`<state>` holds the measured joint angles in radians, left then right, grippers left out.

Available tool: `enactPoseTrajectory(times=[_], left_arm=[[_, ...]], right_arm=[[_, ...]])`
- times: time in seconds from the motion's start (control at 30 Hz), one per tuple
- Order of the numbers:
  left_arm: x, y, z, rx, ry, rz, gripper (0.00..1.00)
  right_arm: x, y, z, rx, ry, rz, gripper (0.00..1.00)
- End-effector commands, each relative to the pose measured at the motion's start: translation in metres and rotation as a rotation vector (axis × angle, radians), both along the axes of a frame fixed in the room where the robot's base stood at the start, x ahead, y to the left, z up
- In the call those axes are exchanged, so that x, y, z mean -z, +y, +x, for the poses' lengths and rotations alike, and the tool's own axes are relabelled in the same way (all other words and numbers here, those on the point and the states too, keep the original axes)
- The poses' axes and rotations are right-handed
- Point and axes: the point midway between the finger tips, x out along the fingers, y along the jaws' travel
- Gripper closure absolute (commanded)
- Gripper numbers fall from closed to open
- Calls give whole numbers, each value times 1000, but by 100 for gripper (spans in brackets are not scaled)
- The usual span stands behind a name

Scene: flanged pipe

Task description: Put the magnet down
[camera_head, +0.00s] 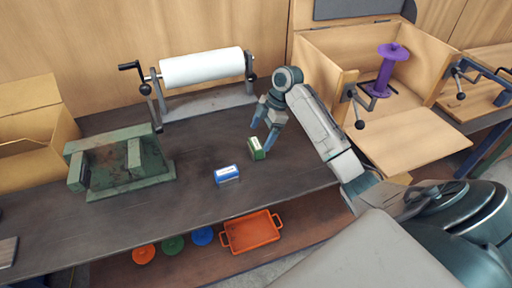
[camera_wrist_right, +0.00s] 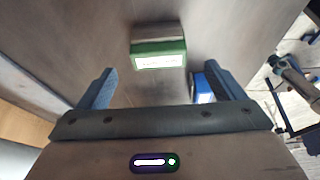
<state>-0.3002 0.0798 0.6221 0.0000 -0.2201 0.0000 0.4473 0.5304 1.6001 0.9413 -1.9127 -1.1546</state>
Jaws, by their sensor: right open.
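A small green block with a pale label (camera_head: 257,148) stands on the dark bench below my right gripper (camera_head: 264,128). A small blue and white block (camera_head: 227,174) lies on the bench to its left. I cannot tell for sure which one is the magnet. In the right wrist view the green block (camera_wrist_right: 158,50) is ahead of the open fingers, centred between them and apart from both. The blue block (camera_wrist_right: 203,88) is partly hidden behind the right-hand finger there. My right gripper (camera_wrist_right: 166,86) is open and empty. My left gripper is not in view.
A green vise-like block (camera_head: 118,163) and a white roll on a crank stand (camera_head: 202,67) are at the left and back. A wooden box with a purple spool (camera_head: 385,70) is at the right. An orange tray (camera_head: 252,232) sits on a lower shelf.

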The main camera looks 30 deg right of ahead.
Motion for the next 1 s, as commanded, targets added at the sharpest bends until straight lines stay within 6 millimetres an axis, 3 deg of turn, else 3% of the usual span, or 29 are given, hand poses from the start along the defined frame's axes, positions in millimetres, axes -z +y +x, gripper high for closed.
enactPoseTrajectory(times=[0.4,0.7,1.0], left_arm=[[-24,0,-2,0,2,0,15],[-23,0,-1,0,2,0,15],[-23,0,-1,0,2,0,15]], right_arm=[[46,18,4,-1,1,2,11],[51,19,4,-1,0,-1,13],[51,19,4,-1,0,0,72]])
